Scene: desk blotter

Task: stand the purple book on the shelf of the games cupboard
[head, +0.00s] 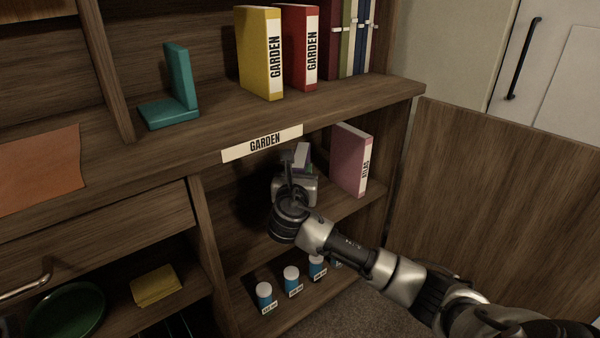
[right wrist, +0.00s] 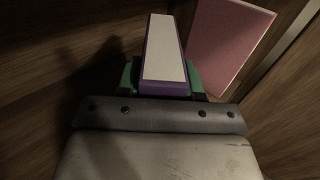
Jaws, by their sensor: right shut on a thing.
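The purple book (head: 302,157) is held in my right gripper (head: 296,174), inside the cupboard compartment under the GARDEN label (head: 262,143). In the right wrist view the book (right wrist: 163,58) shows a pale face with purple edges, between the green fingertips of the right gripper (right wrist: 162,80). The gripper and wrist hide most of the book in the head view. I cannot tell whether it touches the shelf (head: 345,208). A pink ATLAS book (head: 351,162) stands upright to its right, with a gap between them. My left gripper is not in view.
Yellow (head: 258,52) and red (head: 302,48) GARDEN books and a teal bookend (head: 175,85) stand on the upper shelf. Several blue jars (head: 291,281) stand on the lowest shelf. An open wooden door (head: 500,220) is at the right. The shelf left of the gripper looks free.

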